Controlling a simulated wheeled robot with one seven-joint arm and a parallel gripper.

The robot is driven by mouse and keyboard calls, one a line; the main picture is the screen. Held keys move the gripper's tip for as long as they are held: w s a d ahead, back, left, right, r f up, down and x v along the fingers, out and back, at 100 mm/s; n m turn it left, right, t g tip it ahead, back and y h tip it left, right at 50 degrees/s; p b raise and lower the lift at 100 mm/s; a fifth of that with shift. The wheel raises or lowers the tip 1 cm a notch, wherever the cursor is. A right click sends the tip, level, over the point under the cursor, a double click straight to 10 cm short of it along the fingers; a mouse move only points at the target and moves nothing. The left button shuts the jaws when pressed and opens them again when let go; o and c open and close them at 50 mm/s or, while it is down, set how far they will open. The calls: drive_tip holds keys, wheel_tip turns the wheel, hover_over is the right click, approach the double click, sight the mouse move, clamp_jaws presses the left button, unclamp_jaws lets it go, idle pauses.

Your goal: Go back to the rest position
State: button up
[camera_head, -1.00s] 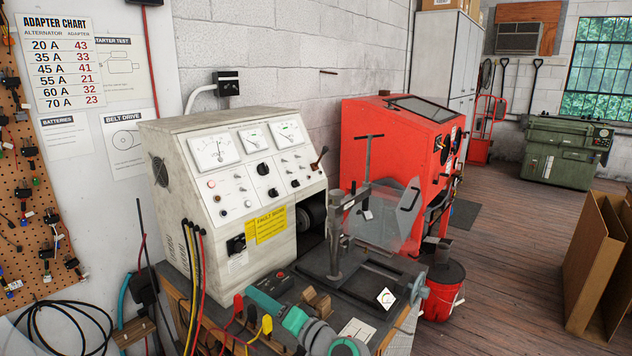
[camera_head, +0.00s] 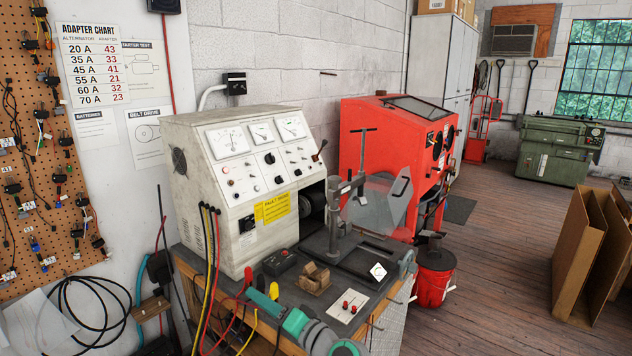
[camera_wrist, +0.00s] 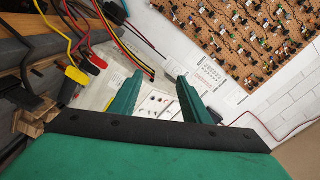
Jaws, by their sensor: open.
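My gripper (camera_wrist: 160,79) shows in the wrist view with its two green fingers spread apart and nothing between them. Beyond the fingers are the white panel of the test bench (camera_wrist: 155,105), with its small knobs, and the wall charts. In the head view, teal and grey links of my arm (camera_head: 296,322) reach over the near edge of the workbench (camera_head: 345,262).
The grey test bench (camera_head: 200,140) with gauges stands on the workbench, beside a clamp stand with a clear shield (camera_head: 375,210). Red, yellow and black cables (camera_head: 208,250) hang at its left. A red cabinet (camera_head: 375,130), red bucket (camera_head: 433,285) and cardboard (camera_head: 580,250) stand right. Open floor lies between.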

drive_tip(key=s+d+f+m+t+h, duration=0.1)
drive_tip(key=s+d+f+h, duration=0.15)
drive_tip(key=f, duration=0.45)
drive_tip(key=s+d+f+m+t+h, duration=0.1)
drive_tip(key=s+f+h, duration=0.15)
drive_tip(key=f, duration=0.35)
drive_tip(key=s+d+f+m+h, duration=0.1)
drive_tip(key=s+d+f, duration=0.15)
drive_tip(key=f, duration=0.45)
drive_tip(key=s+d+f+h, duration=0.4)
drive_tip(key=s+f, duration=0.5)
drive_tip(key=s, duration=0.4)
drive_tip(key=s+d+n+t+h, duration=0.1)
drive_tip(key=s+d+h, duration=0.25)
drive_tip(key=s, duration=1.45)
drive_tip(key=s+r+n+t, duration=0.1)
drive_tip(key=s+r+n, duration=0.3)
drive_tip(key=s+r, duration=0.4)
drive_tip(key=shift+a+f+v, duration=0.25)
drive_tip(key=shift+a+v, duration=0.1)
drive_tip(key=shift+v, duration=2.05)
drive_tip(key=shift+h, duration=0.25)
